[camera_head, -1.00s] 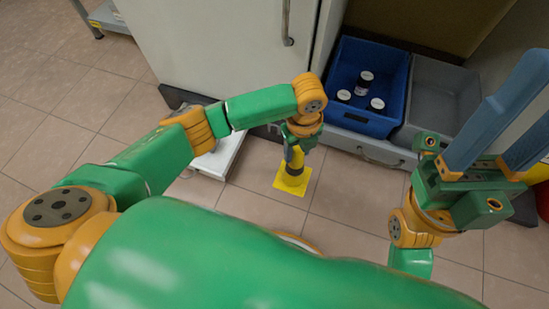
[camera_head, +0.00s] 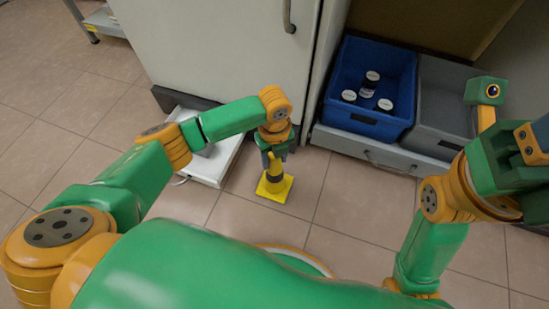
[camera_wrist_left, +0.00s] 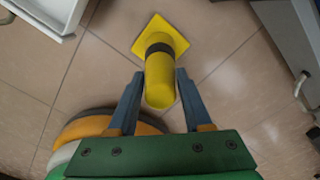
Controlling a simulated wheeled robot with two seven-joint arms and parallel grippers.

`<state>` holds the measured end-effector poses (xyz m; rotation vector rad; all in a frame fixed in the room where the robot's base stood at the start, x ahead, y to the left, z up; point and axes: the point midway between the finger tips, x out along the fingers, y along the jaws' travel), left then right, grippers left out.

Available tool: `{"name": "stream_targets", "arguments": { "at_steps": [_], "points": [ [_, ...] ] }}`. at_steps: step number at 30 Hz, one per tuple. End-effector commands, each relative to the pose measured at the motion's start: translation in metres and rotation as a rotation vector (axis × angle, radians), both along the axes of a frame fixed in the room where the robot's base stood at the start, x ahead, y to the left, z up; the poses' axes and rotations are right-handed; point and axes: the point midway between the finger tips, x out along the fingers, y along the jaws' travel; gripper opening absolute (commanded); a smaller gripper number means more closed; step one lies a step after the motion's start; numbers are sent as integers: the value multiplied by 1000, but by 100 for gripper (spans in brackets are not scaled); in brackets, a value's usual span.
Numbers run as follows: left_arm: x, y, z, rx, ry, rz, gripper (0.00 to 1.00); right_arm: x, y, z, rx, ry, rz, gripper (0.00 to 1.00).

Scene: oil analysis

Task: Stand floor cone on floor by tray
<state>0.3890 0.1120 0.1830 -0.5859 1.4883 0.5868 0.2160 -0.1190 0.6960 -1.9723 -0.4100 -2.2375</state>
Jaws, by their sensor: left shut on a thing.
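The yellow floor cone (camera_head: 274,187) has a square base and a dark band. It is upright over the tiled floor beside a low white tray-like unit (camera_head: 206,170). I cannot tell whether its base touches the floor. My left gripper (camera_head: 272,158) is shut on the cone's upper part from above. In the left wrist view the cone (camera_wrist_left: 160,88) lies between the blue fingers of my left gripper (camera_wrist_left: 157,80), with its base beyond them. My right gripper (camera_head: 510,165) is only partly in view at the right edge, and its fingertips do not show.
A blue crate (camera_head: 402,70) with several dark, white-lidded jars stands next to a grey crate (camera_head: 445,95) at the back right, both on a low grey platform (camera_head: 375,150). A large white cabinet (camera_head: 215,50) stands behind the cone. Floor right of the cone is clear.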

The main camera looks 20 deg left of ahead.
Motion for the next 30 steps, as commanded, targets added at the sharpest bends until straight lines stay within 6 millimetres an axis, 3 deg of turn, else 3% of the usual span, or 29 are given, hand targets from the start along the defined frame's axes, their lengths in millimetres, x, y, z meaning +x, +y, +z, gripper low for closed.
{"name": "stream_targets", "arguments": {
  "at_steps": [2,3,6,16,20,27,30],
  "points": [
    [0,0,-2,0,0,0,0,0,0,0,0,-1,0,50],
    [0,0,-2,0,0,0,58,0,0,0,-1,-1,0,50],
    [0,0,-2,0,0,0,80,0,0,0,-1,-1,0,50],
    [0,0,4,1,-1,-1,80,0,0,3,0,-2,0,50],
    [0,0,31,0,-1,-1,80,12,-1,1,4,74,3,50],
    [0,0,95,0,-1,0,80,26,-3,-5,1,239,3,50],
    [0,-1,112,-1,-1,-1,80,30,-1,-4,-14,291,-5,50]
  ]
}}
